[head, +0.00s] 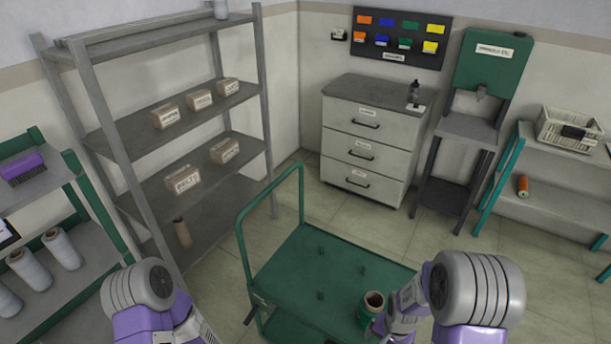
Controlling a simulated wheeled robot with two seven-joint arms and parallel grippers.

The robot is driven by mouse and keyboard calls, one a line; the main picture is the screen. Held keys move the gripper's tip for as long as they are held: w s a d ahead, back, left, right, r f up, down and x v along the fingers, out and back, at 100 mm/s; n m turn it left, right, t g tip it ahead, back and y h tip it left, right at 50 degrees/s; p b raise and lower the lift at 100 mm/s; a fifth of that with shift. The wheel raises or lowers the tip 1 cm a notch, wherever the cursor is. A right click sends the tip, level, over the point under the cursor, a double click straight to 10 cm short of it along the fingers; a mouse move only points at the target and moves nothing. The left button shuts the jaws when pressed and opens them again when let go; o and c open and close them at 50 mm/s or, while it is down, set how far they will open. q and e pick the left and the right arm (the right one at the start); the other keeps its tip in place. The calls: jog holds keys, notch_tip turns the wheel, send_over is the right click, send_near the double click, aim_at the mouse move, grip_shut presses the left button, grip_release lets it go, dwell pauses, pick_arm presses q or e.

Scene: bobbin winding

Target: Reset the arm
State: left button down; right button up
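My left arm (150,290) shows at the bottom left, bent, with its lower part running out of the frame. Its gripper is not in view. My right arm (475,285) shows at the bottom right, and its lower part reaches left and down over the edge of a green cart (310,262). The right fingers cannot be made out at the bottom edge.
A grey shelf rack (165,115) with several boxes stands at the left. A green-legged shelf (95,235) with white bobbins is in front of it. A drawer cabinet (370,145), a green machine (490,65) and a basket shelf (550,170) line the back and right. Most of the cart top is clear.

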jog(key=s+a+f+n+y, duration=0.4)
jog(key=s+a+f, duration=0.4)
jog(key=a+f, duration=0.2)
jog(key=shift+s+a+f+n+t, duration=0.15)
jog(key=shift+s+a+n+t, duration=0.15)
jog(key=shift+a, duration=0.7)
jog(key=shift+w, duration=0.1)
jog(key=shift+c, duration=0.3)
